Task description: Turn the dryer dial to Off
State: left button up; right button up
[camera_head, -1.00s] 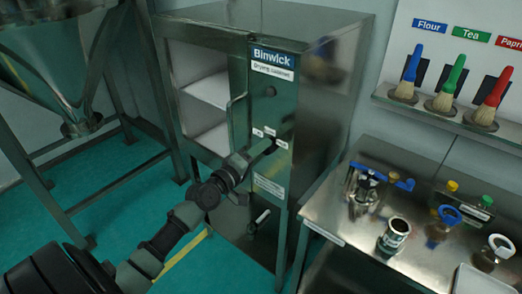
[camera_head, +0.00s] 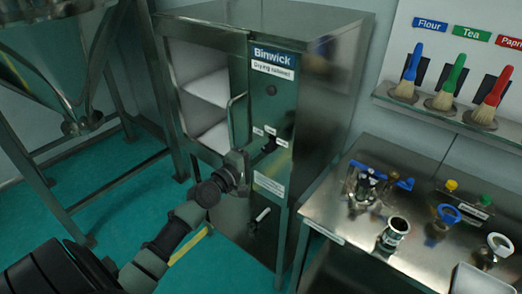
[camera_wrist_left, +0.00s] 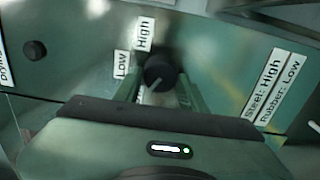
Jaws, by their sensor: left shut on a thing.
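The dryer dial (camera_head: 269,146) is a small black knob on the front panel of the Binwick drying cabinet (camera_head: 272,95). In the left wrist view the dial (camera_wrist_left: 158,72) sits between my two fingers, with the Low label (camera_wrist_left: 122,64) and High label (camera_wrist_left: 144,33) beside it. A pale mark shows on the knob; I cannot tell which setting it points at. My left gripper (camera_head: 250,158) is at the panel, shut on the dial. The third label by the dial is not readable. My right gripper is not in view.
The cabinet's handle (camera_head: 231,120) stands left of the panel, and a lower lever (camera_head: 262,216) is below. A steel bench (camera_head: 330,205) with bottles and jars is at right.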

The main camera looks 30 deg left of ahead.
pick_arm(q)
jog(key=o, duration=1.3)
jog(key=shift+o, duration=0.2)
jog(key=s+b, duration=0.1)
jog(key=s, duration=0.6)
jog(key=shift+s+a+b, duration=0.3)
jog(key=shift+s+b, duration=0.1)
